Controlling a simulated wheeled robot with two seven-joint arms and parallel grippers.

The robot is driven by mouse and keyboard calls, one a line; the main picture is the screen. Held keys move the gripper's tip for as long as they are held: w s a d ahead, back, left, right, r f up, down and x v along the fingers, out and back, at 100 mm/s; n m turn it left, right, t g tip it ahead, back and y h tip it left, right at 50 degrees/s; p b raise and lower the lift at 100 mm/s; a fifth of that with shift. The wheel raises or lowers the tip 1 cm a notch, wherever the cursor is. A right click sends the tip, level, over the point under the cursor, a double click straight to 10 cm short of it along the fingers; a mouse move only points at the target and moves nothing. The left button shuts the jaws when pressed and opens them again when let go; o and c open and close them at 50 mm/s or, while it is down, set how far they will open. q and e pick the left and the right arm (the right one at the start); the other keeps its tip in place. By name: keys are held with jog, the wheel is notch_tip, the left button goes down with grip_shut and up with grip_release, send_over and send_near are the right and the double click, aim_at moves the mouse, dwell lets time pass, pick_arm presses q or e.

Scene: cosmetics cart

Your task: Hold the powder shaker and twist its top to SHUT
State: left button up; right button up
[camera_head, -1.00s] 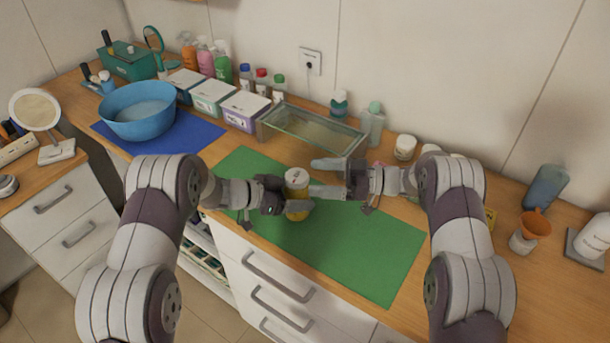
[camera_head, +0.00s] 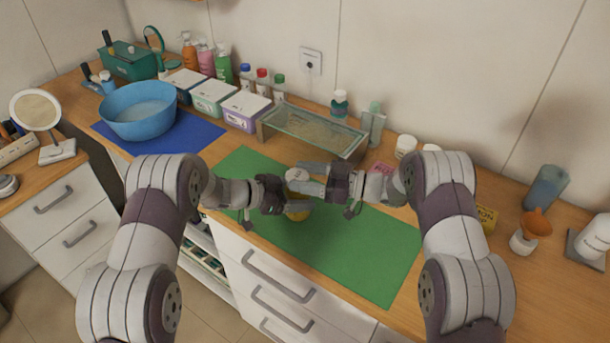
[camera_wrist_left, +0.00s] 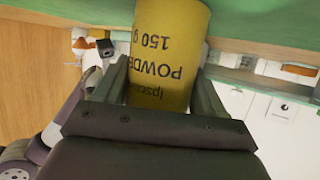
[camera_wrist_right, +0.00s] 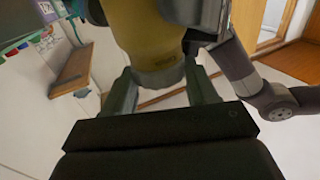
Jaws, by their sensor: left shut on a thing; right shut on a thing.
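The powder shaker stands upright over the green mat (camera_head: 350,243), with a yellow body (camera_head: 298,215) and a pale top (camera_head: 295,174). My left gripper (camera_head: 289,201) is shut on the body from the left. In the left wrist view the body (camera_wrist_left: 172,45) shows "POWDER 150 g" between the fingers. My right gripper (camera_head: 309,182) is shut on the top from the right, its fingers partly covering it. In the right wrist view the shaker (camera_wrist_right: 147,35) reaches between the fingers, with small dark lettering near its rim. I cannot read the lettering or tell how far the top is turned.
A glass-topped tray (camera_head: 315,130) stands behind the mat. A blue bowl (camera_head: 138,116) sits on a blue mat at left. Pale lidded boxes and bottles line the wall. An orange funnel (camera_head: 536,222) is at right. The mat's right part is clear.

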pick_arm(q)
jog(key=shift+s, duration=0.1)
pick_arm(e)
jog(key=shift+s+m+t+h, duration=0.2)
jog(key=shift+m+t+h, duration=0.1)
jog(key=shift+m+t, duration=0.55)
jog(key=shift+w, duration=0.1)
jog(key=o, duration=1.1)
jog(key=v, duration=1.2)
